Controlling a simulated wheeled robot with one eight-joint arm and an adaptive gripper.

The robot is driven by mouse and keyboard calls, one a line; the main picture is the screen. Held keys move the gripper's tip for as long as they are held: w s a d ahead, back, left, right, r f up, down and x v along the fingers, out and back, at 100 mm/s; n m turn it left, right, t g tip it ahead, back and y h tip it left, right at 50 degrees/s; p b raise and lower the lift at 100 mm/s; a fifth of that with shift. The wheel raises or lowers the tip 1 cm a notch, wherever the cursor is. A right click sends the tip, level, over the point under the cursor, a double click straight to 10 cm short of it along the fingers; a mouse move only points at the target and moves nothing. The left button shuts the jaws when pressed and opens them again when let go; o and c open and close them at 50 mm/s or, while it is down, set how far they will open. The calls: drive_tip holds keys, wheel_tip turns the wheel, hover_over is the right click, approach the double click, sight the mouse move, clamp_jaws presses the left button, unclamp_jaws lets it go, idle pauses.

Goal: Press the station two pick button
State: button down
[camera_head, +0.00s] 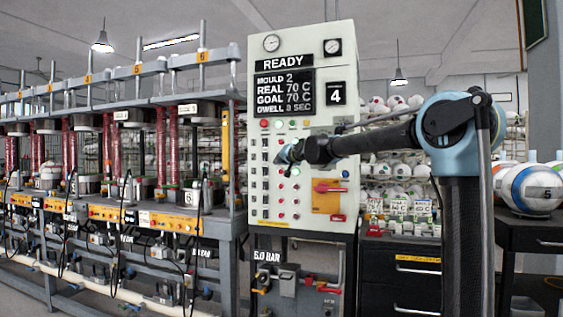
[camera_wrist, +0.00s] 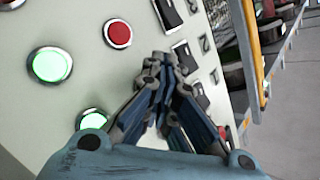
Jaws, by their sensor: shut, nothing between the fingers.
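The control cabinet (camera_head: 260,215) stands in the middle of the head view, its upright cream panel covered with buttons. My gripper (camera_head: 283,155) is shut and empty, in front of the panel's left-middle part. In the wrist view my gripper (camera_wrist: 164,62) points at the panel, with a red button (camera_wrist: 117,33) to its upper left. A lit green button (camera_wrist: 50,65) lies further left, and another lit green button (camera_wrist: 92,120) is partly hidden by my gripper. Dark switches (camera_wrist: 187,57) with small number labels sit to the right. I cannot tell which control is station two's pick button, or whether the fingertips touch the panel.
The cabinet's display (camera_head: 285,90) reads READY and mould 2. A red-handled switch (camera_head: 328,187) is below my arm. Press stations (camera_head: 120,120) line the left side. Ball racks are behind, and a ball (camera_head: 532,188) sits on a dark cabinet at right.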

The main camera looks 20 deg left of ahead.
drive_tip(key=shift+s, duration=0.8)
drive_tip(key=s, duration=0.4)
drive_tip(key=shift+s+a, duration=0.2)
drive_tip(key=shift+s, duration=0.2)
idle(0.3)
idle(0.6)
